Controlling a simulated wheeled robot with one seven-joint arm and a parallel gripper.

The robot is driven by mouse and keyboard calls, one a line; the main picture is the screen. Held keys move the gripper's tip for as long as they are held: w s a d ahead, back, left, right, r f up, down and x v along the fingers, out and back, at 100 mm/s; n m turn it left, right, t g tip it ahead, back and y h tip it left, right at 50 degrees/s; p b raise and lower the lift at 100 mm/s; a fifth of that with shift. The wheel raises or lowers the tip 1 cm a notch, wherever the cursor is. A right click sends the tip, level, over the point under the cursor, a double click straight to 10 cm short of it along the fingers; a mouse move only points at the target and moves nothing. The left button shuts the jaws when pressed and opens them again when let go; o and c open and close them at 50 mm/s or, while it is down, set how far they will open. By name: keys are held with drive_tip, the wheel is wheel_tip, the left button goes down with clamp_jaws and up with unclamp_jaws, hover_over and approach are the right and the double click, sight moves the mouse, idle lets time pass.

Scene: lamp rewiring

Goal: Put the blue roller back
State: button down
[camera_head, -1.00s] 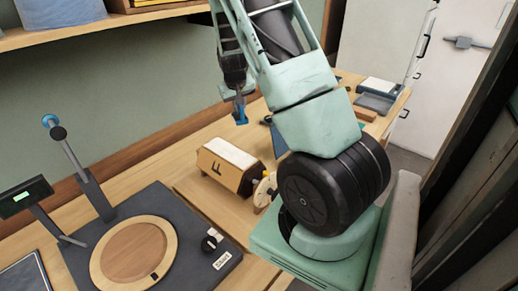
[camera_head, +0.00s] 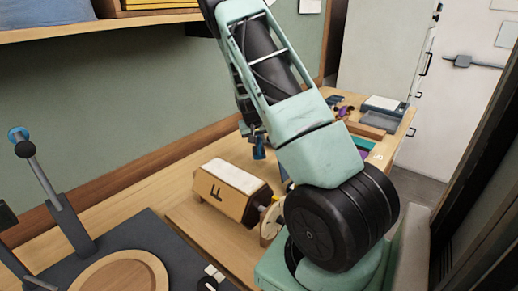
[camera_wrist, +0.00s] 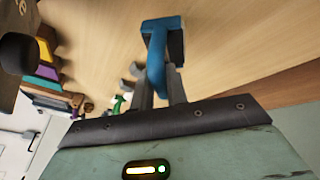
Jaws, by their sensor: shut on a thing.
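The blue roller (camera_wrist: 163,48) is in the fingers of my gripper (camera_wrist: 160,92) in the wrist view, a blue T-shaped piece with a dark side. In the head view the blue roller (camera_head: 258,150) hangs below my gripper (camera_head: 252,132), above the bench behind the block marked F. My gripper is shut on it. Bare wood lies beyond it in the wrist view. My arm hides part of the bench behind it.
The wooden block marked F (camera_head: 232,188) with a pale top stands on a board. A press with a round wooden plate (camera_head: 120,272) is at front left. A grey tray (camera_head: 377,118) and small parts sit at the far right end. A shelf (camera_head: 50,33) runs above.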

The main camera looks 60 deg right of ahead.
sight(259, 149)
drive_tip(key=shift+f+p, duration=0.4)
drive_tip(key=shift+f, duration=1.45)
drive_tip(key=shift+f, duration=0.2)
drive_tip(key=c, duration=1.4)
unclamp_jaws()
drive_tip(key=shift+r, duration=0.15)
drive_tip(key=shift+a+r, duration=0.1)
drive_tip(key=shift+r, duration=0.1)
drive_tip(key=b+v, duration=0.1)
drive_tip(key=v, duration=1)
drive_tip(key=shift+a+r+b, duration=0.2)
drive_tip(key=shift+r+b, duration=0.1)
